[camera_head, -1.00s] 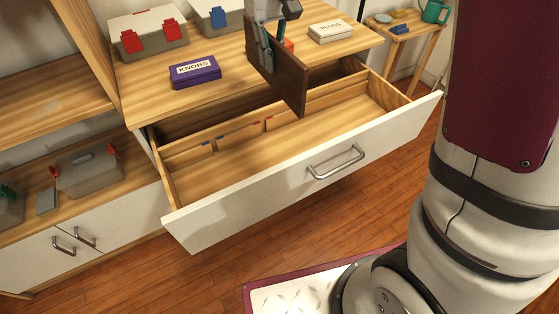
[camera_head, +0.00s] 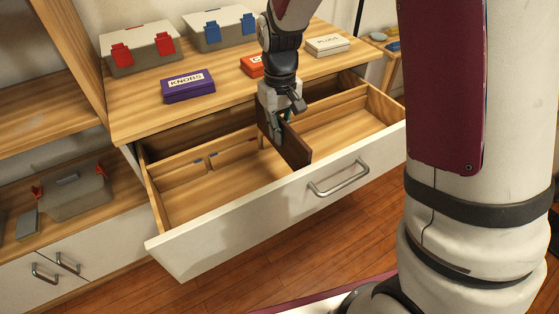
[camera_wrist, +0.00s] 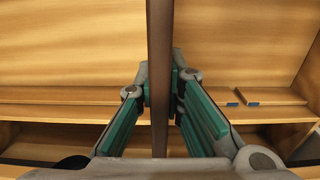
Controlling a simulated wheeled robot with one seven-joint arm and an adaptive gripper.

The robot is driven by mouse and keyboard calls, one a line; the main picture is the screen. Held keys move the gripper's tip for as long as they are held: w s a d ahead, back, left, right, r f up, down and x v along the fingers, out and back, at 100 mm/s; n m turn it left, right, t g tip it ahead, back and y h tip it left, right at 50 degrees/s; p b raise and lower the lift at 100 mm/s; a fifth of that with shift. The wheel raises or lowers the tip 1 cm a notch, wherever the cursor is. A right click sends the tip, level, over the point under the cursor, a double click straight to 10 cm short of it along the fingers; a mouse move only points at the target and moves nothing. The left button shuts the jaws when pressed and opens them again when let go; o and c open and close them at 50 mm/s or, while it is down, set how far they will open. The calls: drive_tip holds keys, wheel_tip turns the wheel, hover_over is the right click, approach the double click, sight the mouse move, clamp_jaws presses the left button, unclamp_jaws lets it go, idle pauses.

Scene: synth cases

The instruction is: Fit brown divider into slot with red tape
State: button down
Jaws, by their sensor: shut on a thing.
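My gripper (camera_head: 284,120) is shut on the brown divider (camera_head: 296,148), a dark upright board. In the wrist view the divider (camera_wrist: 160,70) stands on edge between the green finger pads (camera_wrist: 161,105). The divider is over or partly inside the open drawer (camera_head: 240,222), toward the middle, running from back to front. I cannot tell whether its lower edge is in a slot. Small blue tape marks (camera_wrist: 253,103) show on the drawer's inner rail in the wrist view. I cannot make out red tape now; the divider and gripper cover part of the rail.
On the top stand a purple KNOBS box (camera_head: 188,86), an orange box (camera_head: 252,66), a white box (camera_head: 327,45) and two cases with red (camera_head: 140,48) and blue (camera_head: 219,27) latches. The drawer's left and right compartments have free room.

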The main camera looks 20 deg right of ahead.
wheel_tip(320, 180, down, 10)
drive_tip(key=shift+f+b, duration=0.1)
drive_tip(key=shift+b, duration=1)
drive_tip(key=c, duration=1.7)
unclamp_jaws()
drive_tip(key=shift+f, duration=0.1)
